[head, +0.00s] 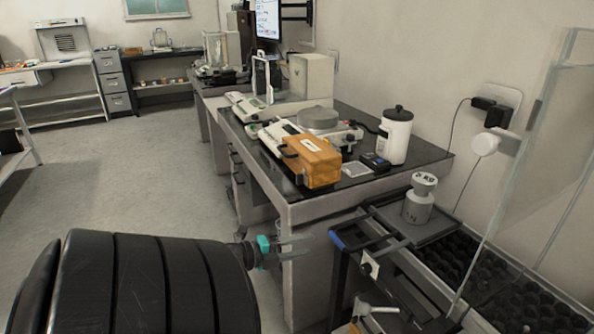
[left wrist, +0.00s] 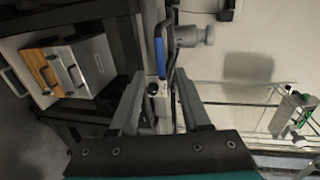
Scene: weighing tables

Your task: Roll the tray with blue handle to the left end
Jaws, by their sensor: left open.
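The tray with the blue handle (head: 442,224) is a dark flat plate on a rail frame at the right of the head view, with a grey cylindrical weight (head: 418,203) standing on it. Its blue handle (head: 338,240) sticks out toward the left. The handle also shows in the left wrist view (left wrist: 160,52), ahead of the fingers, with the weight beside it (left wrist: 194,36). My left gripper (head: 308,245) is open and empty, a short way left of the handle and apart from it. Its two fingers fill the lower middle of the wrist view (left wrist: 158,102). My right gripper is not in view.
A dark-topped bench (head: 262,153) behind carries an orange wooden box (head: 312,162), a white canister (head: 396,137) and balances. A bed of dark round pieces (head: 540,312) lies beside the rail, with a clear glass panel (head: 535,165) above. Open floor (head: 130,180) is at the left.

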